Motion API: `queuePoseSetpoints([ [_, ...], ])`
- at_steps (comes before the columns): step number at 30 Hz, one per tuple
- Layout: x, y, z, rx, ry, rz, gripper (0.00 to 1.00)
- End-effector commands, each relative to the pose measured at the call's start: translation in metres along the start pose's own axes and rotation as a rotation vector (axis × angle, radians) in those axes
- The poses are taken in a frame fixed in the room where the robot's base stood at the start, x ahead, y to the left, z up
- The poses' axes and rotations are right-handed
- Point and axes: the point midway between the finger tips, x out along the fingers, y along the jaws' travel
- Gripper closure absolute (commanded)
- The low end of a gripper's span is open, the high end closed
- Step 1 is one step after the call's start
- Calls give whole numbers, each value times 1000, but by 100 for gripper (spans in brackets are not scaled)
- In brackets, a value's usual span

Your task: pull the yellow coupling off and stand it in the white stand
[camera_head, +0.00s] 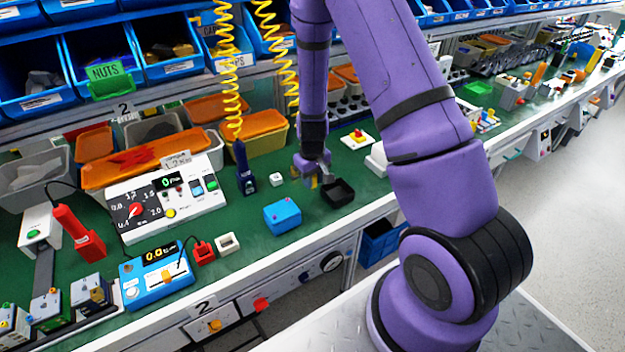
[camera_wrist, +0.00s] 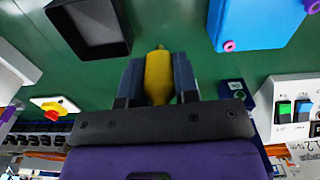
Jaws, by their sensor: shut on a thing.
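My gripper (camera_head: 314,178) is shut on the yellow coupling (camera_wrist: 158,76), which sits between its two fingers in the wrist view. In the head view only a bit of yellow shows at the fingertips. The gripper is over the green bench, between the blue block with pink ports (camera_head: 283,215) and the black open tray (camera_head: 338,192). The coupling is apart from both. A white block with a dark opening (camera_head: 228,243) stands left of the blue block, and a small white block (camera_head: 277,180) stands behind it. I cannot tell which is the white stand.
A white panel with a red dial (camera_head: 160,205) and a blue meter box (camera_head: 155,277) stand at the left. A dark blue tool (camera_head: 244,172) hangs on a yellow coiled cord. A yellow base with a red button (camera_head: 357,139) is behind the tray.

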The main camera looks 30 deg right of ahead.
Motion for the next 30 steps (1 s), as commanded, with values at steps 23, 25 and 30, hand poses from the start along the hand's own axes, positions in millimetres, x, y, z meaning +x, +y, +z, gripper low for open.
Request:
queuePoseSetpoints([
  [23,-20,0,0,0,0,0,95],
  [25,-22,0,0,-1,0,0,95],
  [30,-27,0,0,-1,1,0,95],
])
